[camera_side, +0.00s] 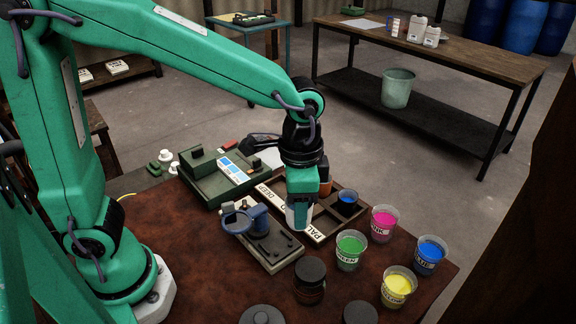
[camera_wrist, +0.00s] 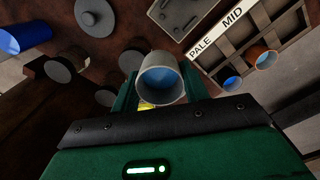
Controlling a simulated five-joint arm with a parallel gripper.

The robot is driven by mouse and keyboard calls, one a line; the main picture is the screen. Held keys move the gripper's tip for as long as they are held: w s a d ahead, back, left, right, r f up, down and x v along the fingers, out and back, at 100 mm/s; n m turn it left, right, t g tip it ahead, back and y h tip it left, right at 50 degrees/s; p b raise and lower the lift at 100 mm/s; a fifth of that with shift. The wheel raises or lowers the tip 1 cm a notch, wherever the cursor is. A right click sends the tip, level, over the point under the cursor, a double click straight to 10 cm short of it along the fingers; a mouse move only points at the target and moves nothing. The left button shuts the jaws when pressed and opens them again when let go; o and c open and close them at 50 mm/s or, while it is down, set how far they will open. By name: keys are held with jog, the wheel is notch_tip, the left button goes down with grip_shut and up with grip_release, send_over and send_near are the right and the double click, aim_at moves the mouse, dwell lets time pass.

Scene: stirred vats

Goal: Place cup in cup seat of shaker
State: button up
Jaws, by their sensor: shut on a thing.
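My gripper (camera_side: 300,208) points down and is shut on a pale grey cup (camera_side: 299,217), which hangs upright over the near edge of the sorting tray. In the wrist view the cup (camera_wrist: 163,78) sits between my green fingers (camera_wrist: 158,92), its mouth facing the camera and its inside bluish grey. The shaker (camera_side: 272,243) is a dark grey block on a pale base, left of the held cup in the side view. Its blue ring-shaped cup seat (camera_side: 238,217) is at its left end and looks empty. Part of a grey plate, perhaps the shaker (camera_wrist: 184,12), shows in the wrist view.
A tray marked PALE, MID, DEEP (camera_side: 318,236) holds a dark cup with blue (camera_side: 347,201). Pink (camera_side: 383,222), green (camera_side: 350,249), blue (camera_side: 429,254) and yellow (camera_side: 397,287) pots stand right. A green device (camera_side: 205,186) stands behind the shaker; a dark jar (camera_side: 310,279) stands in front.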

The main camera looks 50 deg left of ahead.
jog(key=s+d+m, duration=0.1)
jog(key=s+m, duration=0.5)
jog(key=s, duration=0.3)
jog(key=shift+s+d, duration=0.2)
jog(key=shift+d, duration=0.1)
jog(key=shift+f, duration=0.1)
jog(key=w+a+f, duration=0.2)
jog(key=w, duration=0.1)
jog(key=w+a+f, duration=0.2)
jog(key=a, duration=0.1)
jog(key=w+a+f, duration=0.3)
jog(key=shift+w, duration=0.35)
jog(key=shift+d+f, duration=0.1)
jog(key=shift+f, duration=0.05)
jog(key=shift+f, duration=1.85)
jog(key=shift+f, duration=0.1)
jog(key=o, duration=1)
